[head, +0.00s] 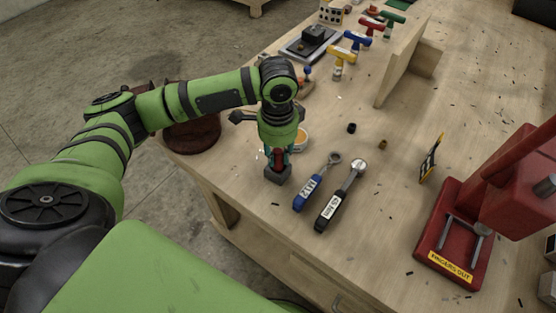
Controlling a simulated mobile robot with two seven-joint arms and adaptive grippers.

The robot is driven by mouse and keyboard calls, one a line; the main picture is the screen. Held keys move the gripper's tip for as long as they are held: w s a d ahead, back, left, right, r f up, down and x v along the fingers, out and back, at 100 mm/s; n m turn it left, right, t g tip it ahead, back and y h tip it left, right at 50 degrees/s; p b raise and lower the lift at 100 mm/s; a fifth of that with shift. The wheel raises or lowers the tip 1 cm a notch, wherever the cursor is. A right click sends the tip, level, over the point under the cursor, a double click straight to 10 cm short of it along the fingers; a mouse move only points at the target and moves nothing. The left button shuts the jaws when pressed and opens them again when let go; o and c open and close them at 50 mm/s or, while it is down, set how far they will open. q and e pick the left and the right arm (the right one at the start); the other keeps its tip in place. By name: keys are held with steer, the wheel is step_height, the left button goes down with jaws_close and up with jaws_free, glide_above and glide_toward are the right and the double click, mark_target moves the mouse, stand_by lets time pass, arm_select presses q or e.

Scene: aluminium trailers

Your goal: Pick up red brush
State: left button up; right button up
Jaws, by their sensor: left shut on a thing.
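My left arm reaches in from the left over the workbench, with its gripper (277,151) pointing down near the bench's left edge. The gripper is shut on the red brush (278,172). A little of the brush's red part shows between the fingers, with a dark block-like end below them. The fingers hide the rest of the brush. I cannot tell whether its lower end touches the bench top. My right gripper is not in view.
A blue-handled wrench (307,192) and a black-handled tool (337,203) lie just right of the gripper. An orange-topped tub (300,140) stands close behind it. A wooden upright (402,60) and a red press (459,232) stand farther right.

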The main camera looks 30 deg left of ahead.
arm_select(q)
steer(key=shift+r, duration=0.4)
steer(key=r, duration=0.2)
steer(key=r+b, duration=0.1)
steer(key=shift+d+r, duration=0.25)
steer(key=d+r+b, duration=0.1)
steer(key=d+r, duration=0.5)
steer(key=d, duration=0.5)
steer(key=shift+r, duration=0.35)
stand_by(0.7)
